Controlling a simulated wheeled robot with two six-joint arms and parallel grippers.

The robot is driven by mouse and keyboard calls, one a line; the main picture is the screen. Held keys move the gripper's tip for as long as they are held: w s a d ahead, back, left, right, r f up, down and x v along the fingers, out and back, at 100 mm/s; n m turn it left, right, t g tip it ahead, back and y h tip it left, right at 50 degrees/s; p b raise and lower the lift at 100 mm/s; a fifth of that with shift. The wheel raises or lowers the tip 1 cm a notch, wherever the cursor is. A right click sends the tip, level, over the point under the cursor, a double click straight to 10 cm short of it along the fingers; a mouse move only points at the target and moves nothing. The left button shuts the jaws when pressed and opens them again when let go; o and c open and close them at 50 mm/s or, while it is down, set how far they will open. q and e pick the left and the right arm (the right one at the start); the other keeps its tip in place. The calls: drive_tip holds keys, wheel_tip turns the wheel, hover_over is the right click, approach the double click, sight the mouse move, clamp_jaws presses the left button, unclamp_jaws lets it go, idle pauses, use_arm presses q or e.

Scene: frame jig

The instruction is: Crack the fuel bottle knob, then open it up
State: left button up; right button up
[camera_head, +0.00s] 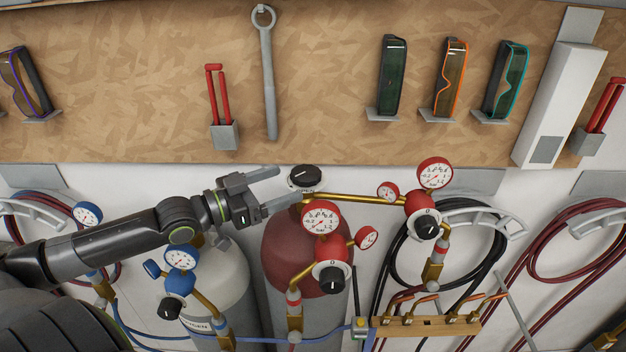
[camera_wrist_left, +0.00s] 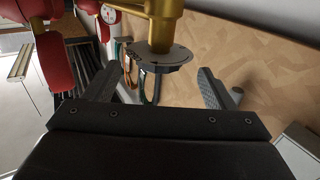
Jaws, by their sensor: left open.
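The fuel bottle is the dark red cylinder (camera_head: 292,250) in the middle of the head view. Its black knob (camera_head: 305,176) sits on top, above a grey plate marked OPEN, with a brass pipe leading right. My left gripper (camera_head: 285,187) is open just left of the knob, its two fingers pointing toward it. In the left wrist view, the brass valve (camera_wrist_left: 160,25) and grey plate (camera_wrist_left: 166,58) show beyond the gap between the open fingers (camera_wrist_left: 157,86). My right gripper is not in view.
Red gauges (camera_head: 321,217) and a regulator (camera_head: 333,277) hang in front of the red bottle. A grey-white bottle (camera_head: 217,275) with blue gauges (camera_head: 182,257) stands left, under my left arm. A wrench (camera_head: 267,75) hangs on the board behind. A torch rack (camera_head: 425,326) is lower right.

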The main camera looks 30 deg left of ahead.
sight(295, 183)
use_arm(q)
drive_tip(key=b+x, duration=0.1)
drive_tip(key=x, duration=0.2)
drive_tip(key=shift+b, duration=0.35)
drive_tip(key=shift+w+d+r, duration=0.1)
drive_tip(key=shift+w+d, duration=0.15)
drive_tip(key=shift+w, duration=0.1)
drive_tip(key=shift+x, duration=2.1)
